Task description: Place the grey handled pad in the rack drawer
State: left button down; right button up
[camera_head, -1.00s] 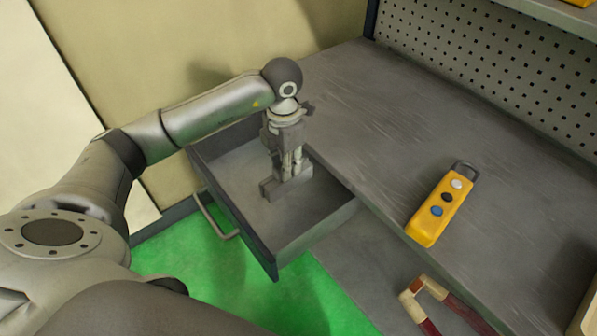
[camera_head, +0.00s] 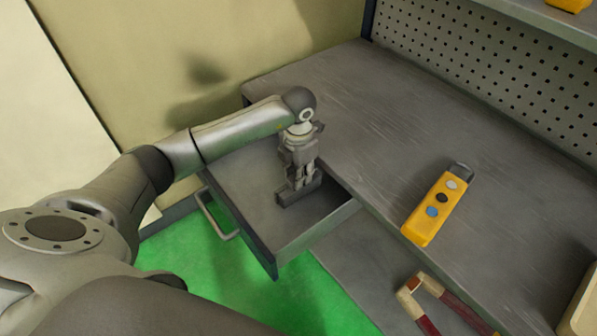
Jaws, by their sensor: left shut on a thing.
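The grey handled pad (camera_head: 298,195) is at the fingertips of my left gripper (camera_head: 300,181), which points down and is shut on its dark grey, bar-like upper part. Gripper and pad are over the open rack drawer (camera_head: 304,238), toward its right side. The drawer sticks out from under the grey worktop, with its pull handle (camera_head: 214,216) at the front left. Grey on grey, I cannot tell where the pad's lower part ends and the drawer's inside begins, or whether the pad touches the floor. A dark gap shows right of the gripper. My right gripper is not in view.
The grey worktop (camera_head: 375,130) borders the drawer on the right. A yellow button pendant (camera_head: 437,207) lies on it. A red and cream handle-like object (camera_head: 448,302) is at the bottom right. A perforated panel (camera_head: 485,80) stands behind. Green floor (camera_head: 210,270) is clear before the drawer.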

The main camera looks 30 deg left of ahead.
pick_arm(q)
jog(key=shift+f, duration=0.15)
jog(key=c, duration=1.2)
grip_release()
jog(key=shift+r, duration=0.4)
notch_tip(320, 180, up, 12)
jog(key=b, duration=0.1)
jog(key=shift+f+b, duration=0.2)
jog(key=shift+b, duration=0.1)
